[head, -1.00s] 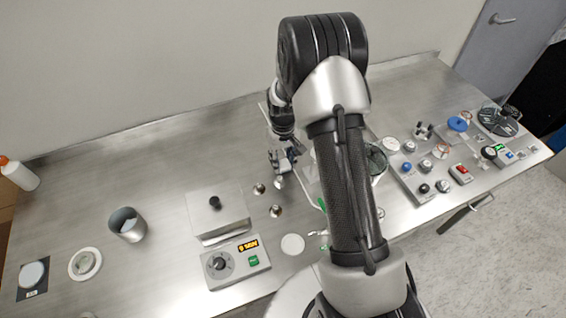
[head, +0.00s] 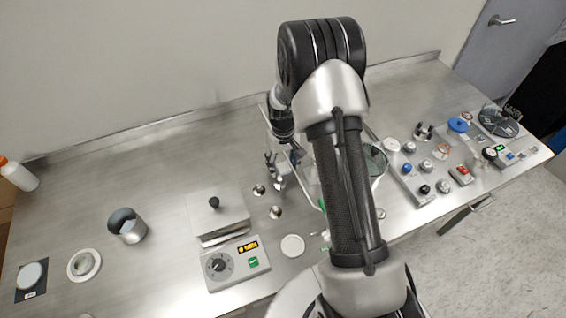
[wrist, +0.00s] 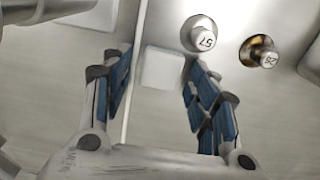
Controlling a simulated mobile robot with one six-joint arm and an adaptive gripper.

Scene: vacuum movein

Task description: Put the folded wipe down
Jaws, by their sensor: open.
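The folded wipe (wrist: 163,69) is a small pale square lying flat on a light surface in the wrist view. My gripper (wrist: 152,77) is open, with its blue-padded fingers spread to the left and right of the wipe and clear gaps on both sides. In the head view my gripper (head: 275,172) points down over the middle of the steel bench, partly behind my own arm. I cannot make out the wipe clearly in the head view.
Two metal knobbed pieces, marked 57 (wrist: 203,38) and 28 (wrist: 262,53), stand close to the right finger. A clear-walled edge (wrist: 136,70) runs close to the left finger. A control box (head: 234,262) and a steel cup (head: 127,225) stand left on the bench.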

